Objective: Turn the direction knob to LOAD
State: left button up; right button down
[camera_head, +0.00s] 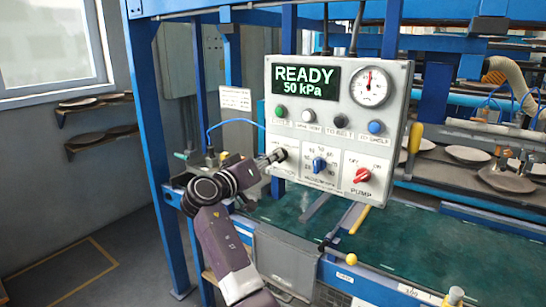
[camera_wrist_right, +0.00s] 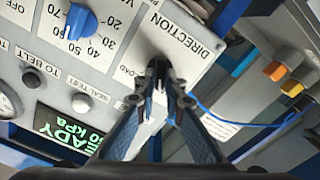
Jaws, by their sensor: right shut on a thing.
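The control panel (camera_head: 335,125) hangs on the blue frame, with the DIRECTION knob at its lower left. My right gripper (camera_head: 277,156) reaches the panel there from the left. In the right wrist view the gripper (camera_wrist_right: 166,78) is shut on the dark direction knob (camera_wrist_right: 158,66), next to the DIRECTION lettering. The fingers cover much of the knob, so I cannot tell which way it points. The end of a label that reads like LOAD (camera_wrist_right: 125,71) shows left of the fingertips. My left gripper is not in view.
The blue dial knob (camera_head: 319,164) and red PUMP knob (camera_head: 362,175) sit right of my gripper. A row of buttons (camera_head: 341,121) lies above, under the display (camera_head: 306,82) reading READY 50 kPa. A green belt (camera_head: 400,250) runs below the panel.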

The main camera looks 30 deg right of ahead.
jog(key=shift+n+p, duration=0.4)
jog(key=shift+n, duration=0.9)
jog(key=shift+w+n, duration=0.1)
jog(key=shift+n, duration=0.2)
jog(key=c, duration=2)
grip_release()
jog(key=shift+a, duration=0.1)
jog(key=v, duration=1.2)
jog(key=shift+f, duration=0.1)
